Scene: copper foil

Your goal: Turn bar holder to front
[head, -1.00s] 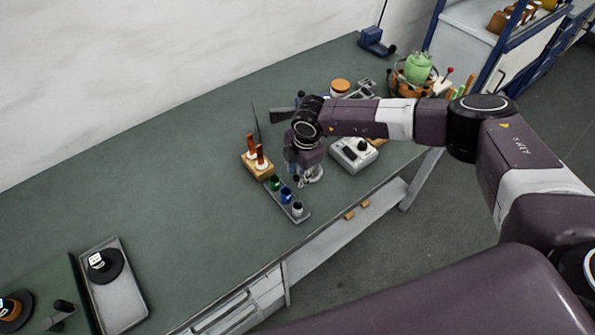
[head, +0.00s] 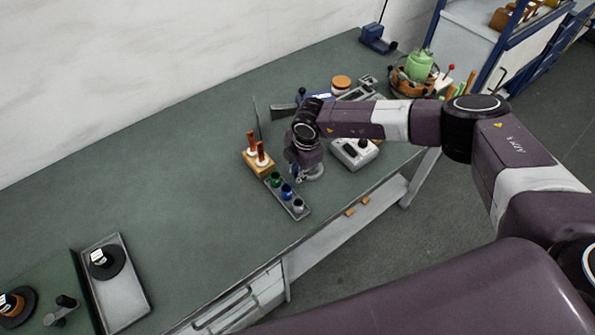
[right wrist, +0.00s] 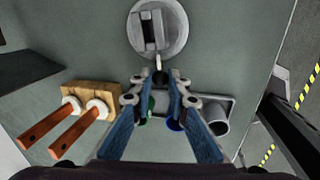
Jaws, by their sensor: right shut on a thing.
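The bar holder (right wrist: 176,32) is a round grey disc with a slotted block on top and a short handle (right wrist: 158,62) sticking out toward my gripper in the right wrist view. In the head view the bar holder (head: 315,172) shows only in part beside my gripper. My right gripper (right wrist: 160,84) is shut on the dark end of this handle, its fingertips at either side. The slot lies roughly along the handle's direction in the right wrist view. My left gripper is not in view.
A grey tray with coloured cups (head: 287,194) lies just beside my gripper, partly under the fingers in the wrist view. A wooden block with two brown-handled tools (head: 258,160) stands to its left. A grey box with a black knob (head: 354,153) stands right. The bench's left middle is clear.

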